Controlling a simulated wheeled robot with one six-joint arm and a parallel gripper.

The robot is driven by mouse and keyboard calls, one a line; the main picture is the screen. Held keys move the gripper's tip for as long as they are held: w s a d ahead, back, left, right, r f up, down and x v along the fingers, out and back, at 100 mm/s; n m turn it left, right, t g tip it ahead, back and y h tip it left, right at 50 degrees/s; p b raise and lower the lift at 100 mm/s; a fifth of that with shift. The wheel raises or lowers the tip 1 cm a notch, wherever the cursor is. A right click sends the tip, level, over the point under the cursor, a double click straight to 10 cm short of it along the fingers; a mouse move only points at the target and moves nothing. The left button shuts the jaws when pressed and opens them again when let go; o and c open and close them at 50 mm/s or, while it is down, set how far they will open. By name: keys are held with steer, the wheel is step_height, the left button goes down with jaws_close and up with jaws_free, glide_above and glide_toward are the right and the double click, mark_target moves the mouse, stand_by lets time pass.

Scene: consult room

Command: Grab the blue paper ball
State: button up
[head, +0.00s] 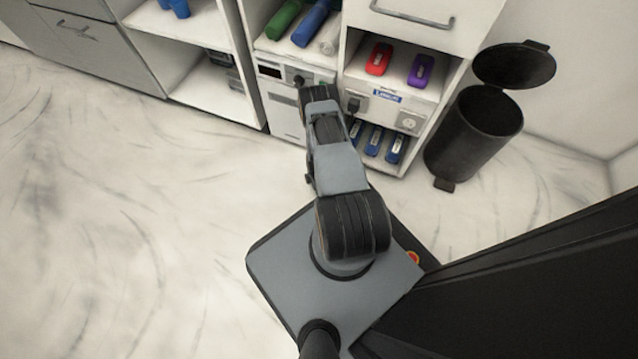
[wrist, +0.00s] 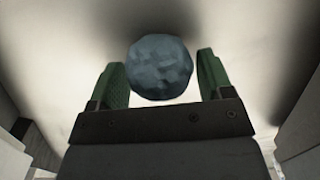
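The blue paper ball (wrist: 160,67) is a round, crumpled, dull blue-grey lump in the wrist view. It lies between the two green fingers of my gripper (wrist: 163,75). The fingers stand apart, with a narrow gap showing on each side of the ball, so the gripper looks open around it. How deep the ball sits between the fingers is hard to tell. In the head view my arm reaches toward the cabinet front; the ball and the fingers do not show there.
A white shelf unit (head: 354,60) stands ahead, with a red box (head: 379,59), a purple box (head: 421,71) and several blue items on its shelves. A black pedal bin (head: 470,135) with its lid up stands to the right. The marbled floor (head: 130,210) at left is clear.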

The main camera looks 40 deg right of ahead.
steer(key=c, duration=0.6)
steer(key=shift+o, duration=0.2)
